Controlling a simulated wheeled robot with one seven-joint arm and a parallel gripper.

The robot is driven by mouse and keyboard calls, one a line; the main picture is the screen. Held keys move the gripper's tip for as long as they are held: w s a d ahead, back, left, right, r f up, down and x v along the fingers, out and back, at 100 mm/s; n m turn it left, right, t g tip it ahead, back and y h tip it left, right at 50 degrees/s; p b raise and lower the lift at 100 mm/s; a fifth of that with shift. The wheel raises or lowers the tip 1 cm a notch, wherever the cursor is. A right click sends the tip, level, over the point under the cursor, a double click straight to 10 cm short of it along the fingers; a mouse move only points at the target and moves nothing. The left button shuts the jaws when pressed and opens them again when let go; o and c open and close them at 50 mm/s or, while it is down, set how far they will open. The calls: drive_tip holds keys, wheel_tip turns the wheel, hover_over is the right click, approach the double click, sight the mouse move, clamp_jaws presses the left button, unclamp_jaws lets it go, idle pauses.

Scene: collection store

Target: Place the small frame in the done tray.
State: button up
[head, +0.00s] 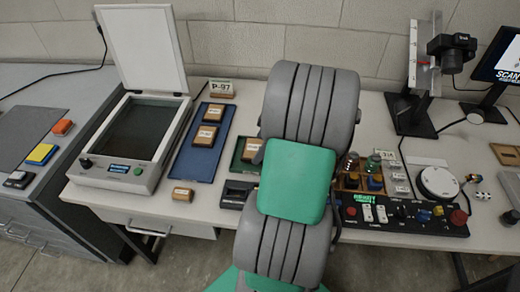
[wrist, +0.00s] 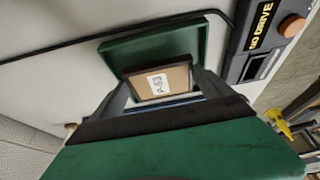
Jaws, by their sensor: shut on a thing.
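The small frame (wrist: 158,84), brown-edged with a white label reading A-63, is between the fingers of my gripper (wrist: 165,92) in the wrist view. My gripper is shut on it. A green tray (wrist: 200,36) lies around and beyond the frame; whether the frame touches its floor is unclear. In the head view the green tray (head: 236,166) shows left of my arm, with a tan frame (head: 251,148) over or in it. My arm hides the gripper and the tray's right part there. No label on the tray is readable.
A blue tray (head: 183,164) left of the green one holds two small frames. A scanner (head: 133,140) with its lid up stands further left. A small wooden block (head: 183,194) lies in front. A dark device marked NO DRIVE (wrist: 262,45) sits near the green tray. A control panel (head: 400,218) is right of my arm.

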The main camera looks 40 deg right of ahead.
drive_tip(key=shift+a+f, duration=0.1)
drive_tip(key=shift+f, duration=1.15)
drive_tip(key=o, duration=1.1)
drive_tip(key=shift+r, duration=0.1)
drive_tip(key=shift+o, duration=0.2)
